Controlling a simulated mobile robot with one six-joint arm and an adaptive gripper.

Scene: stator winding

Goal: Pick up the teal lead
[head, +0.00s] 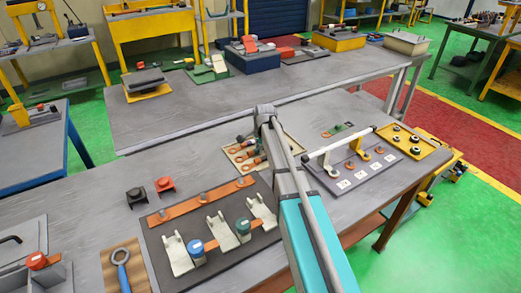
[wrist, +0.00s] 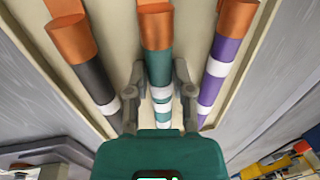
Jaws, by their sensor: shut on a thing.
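In the wrist view three leads with copper-coloured ends lie side by side over a cream tray (wrist: 118,45). The teal lead (wrist: 158,62) is in the middle and has white bands. A black lead (wrist: 92,78) is on its left and a purple lead (wrist: 222,52) on its right. My gripper (wrist: 160,92) is shut on the teal lead, one finger on each side of it. I cannot tell whether the lead is raised off the tray. In the head view my arm hides the gripper and part of the tray (head: 233,158).
In the head view a dark board (head: 160,245) with cream clips and a copper bar lies left of my arm. A grey terminal board (head: 350,180) with a white handle and a yellow tray (head: 428,150) stand to the right. Two small blocks, black (head: 136,197) and red (head: 165,185), lie at left.

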